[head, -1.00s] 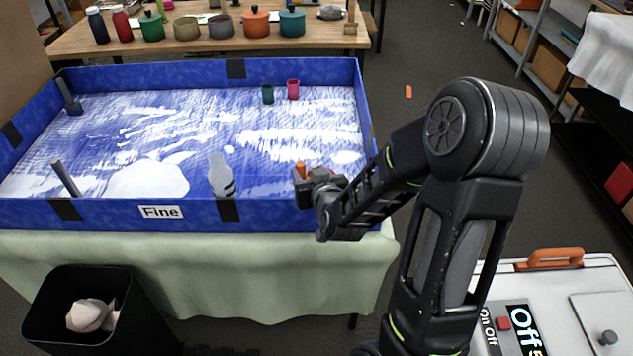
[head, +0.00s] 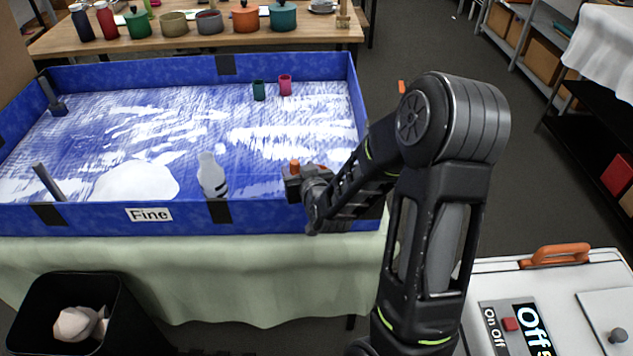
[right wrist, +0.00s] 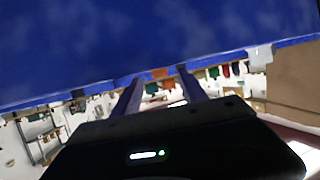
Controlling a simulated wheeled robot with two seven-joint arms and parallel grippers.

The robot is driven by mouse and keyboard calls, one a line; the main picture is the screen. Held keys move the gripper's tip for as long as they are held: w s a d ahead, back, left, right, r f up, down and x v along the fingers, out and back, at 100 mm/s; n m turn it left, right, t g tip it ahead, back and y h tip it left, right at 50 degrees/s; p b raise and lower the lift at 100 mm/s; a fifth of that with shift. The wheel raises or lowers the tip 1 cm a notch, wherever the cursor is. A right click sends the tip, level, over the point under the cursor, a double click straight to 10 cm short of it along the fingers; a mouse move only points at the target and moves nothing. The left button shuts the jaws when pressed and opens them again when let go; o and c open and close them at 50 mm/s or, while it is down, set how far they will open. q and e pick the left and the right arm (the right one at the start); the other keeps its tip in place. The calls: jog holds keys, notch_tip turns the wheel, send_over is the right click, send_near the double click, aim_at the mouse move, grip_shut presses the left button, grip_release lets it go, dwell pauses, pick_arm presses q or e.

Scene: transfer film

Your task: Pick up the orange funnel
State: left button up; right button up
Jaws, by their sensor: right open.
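A small orange piece (head: 294,165), likely the orange funnel, shows just beyond my right gripper (head: 291,182) in the head view, near the front right of the blue tray. Most of it is hidden by the gripper, and I cannot tell whether they touch. The right gripper is open. In the right wrist view, its two fingers (right wrist: 160,84) stand apart, with a small orange patch (right wrist: 160,73) beyond and between them; I cannot tell whether that is the funnel or the pot behind. My left gripper is not in view.
The blue-walled tray (head: 130,218) holds white material, a pale bottle (head: 211,176), a green cup (head: 259,90) and a pink cup (head: 285,85). Several pots stand on the table (head: 105,38) behind. A black bin (head: 35,320) is front left, a white cabinet (head: 470,270) front right.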

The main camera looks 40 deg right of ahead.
aim_at(296, 166)
jog(key=shift+w+d+f, duration=0.1)
jog(key=shift+w+d, duration=0.05)
jog(key=shift+w, duration=0.2)
jog(key=p+x, duration=0.1)
jog(key=x, duration=0.3)
jog(key=shift+w+d+f, duration=0.1)
jog(key=shift+w+f, duration=0.05)
jog(key=shift+c, duration=0.3)
grip_shut()
dwell(0.5)
dwell(0.8)
